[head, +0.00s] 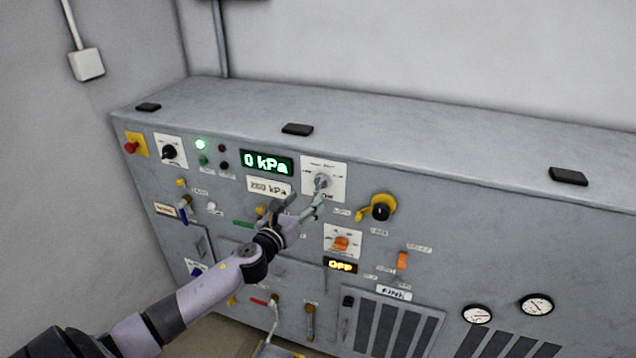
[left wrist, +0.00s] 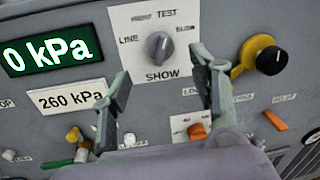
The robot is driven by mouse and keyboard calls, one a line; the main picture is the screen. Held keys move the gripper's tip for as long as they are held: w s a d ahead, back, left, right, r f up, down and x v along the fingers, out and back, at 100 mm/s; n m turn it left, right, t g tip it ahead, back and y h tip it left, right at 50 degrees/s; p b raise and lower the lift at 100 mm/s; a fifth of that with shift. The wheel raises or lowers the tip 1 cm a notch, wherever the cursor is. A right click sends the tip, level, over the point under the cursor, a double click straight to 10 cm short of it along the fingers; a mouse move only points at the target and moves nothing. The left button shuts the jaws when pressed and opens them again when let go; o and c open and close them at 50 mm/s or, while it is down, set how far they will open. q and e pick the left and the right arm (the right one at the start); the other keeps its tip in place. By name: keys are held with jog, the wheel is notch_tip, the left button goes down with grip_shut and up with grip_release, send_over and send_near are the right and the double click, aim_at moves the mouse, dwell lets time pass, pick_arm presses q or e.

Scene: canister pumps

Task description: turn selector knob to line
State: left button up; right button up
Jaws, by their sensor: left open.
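The selector knob (head: 322,182) is a grey knob on a white plate in the upper part of the grey panel. My left gripper (head: 304,203) is open in front of the panel, just below the knob. In the left wrist view its fingers (left wrist: 160,78) stand apart on either side below the knob, with nothing between them. My right gripper is not seen.
A green display (head: 267,163) reads 0 kPa, left of the knob, above a 260 kPa label (head: 269,186). A yellow and black rotary handle (head: 380,209) sticks out at the right. An orange switch (head: 341,243) sits below. The panel's top ledge (head: 400,140) is mostly clear.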

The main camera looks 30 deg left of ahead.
aim_at(318, 185)
pick_arm(q)
jog(key=w, duration=0.5)
jog(key=w+a, duration=0.1)
jog(key=w, duration=0.2)
jog(key=shift+p, duration=0.35)
jog(key=shift+c, duration=0.4)
jog(key=c, duration=1.1)
